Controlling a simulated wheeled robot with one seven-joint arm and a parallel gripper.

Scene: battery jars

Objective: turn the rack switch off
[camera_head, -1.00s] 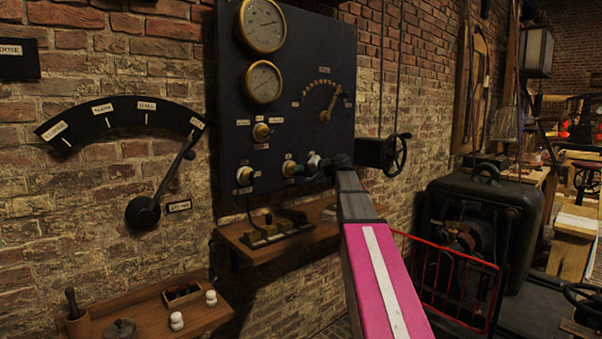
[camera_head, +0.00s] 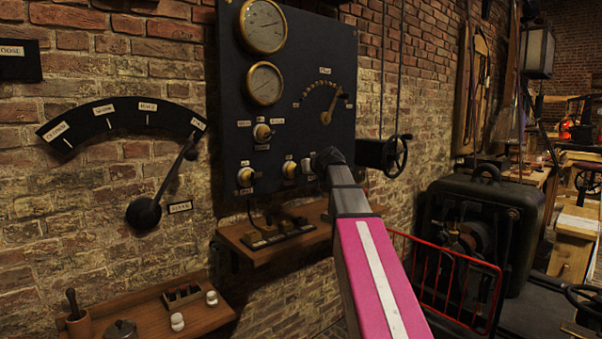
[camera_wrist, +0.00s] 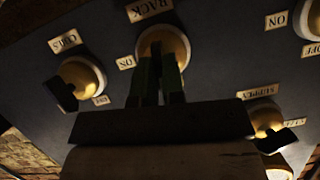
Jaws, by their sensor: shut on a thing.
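The rack switch (camera_wrist: 163,40) is a round cream and brass knob on the dark panel, under the RACK label (camera_wrist: 150,8) in the wrist view. My gripper (camera_wrist: 157,68) is in front of it, its two dark fingers closed on the switch's lever. The fingers hide the lever, so I cannot tell which way it points. A small label (camera_wrist: 126,62) sits at the left of the knob. In the head view my gripper (camera_head: 327,158) reaches the lower right of the panel (camera_head: 220,100) and covers much of that spot.
Other switches sit close by: coils (camera_wrist: 80,82), supply (camera_wrist: 266,118) and one at the upper right (camera_wrist: 308,18). A shelf (camera_head: 240,232) is below the panel.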

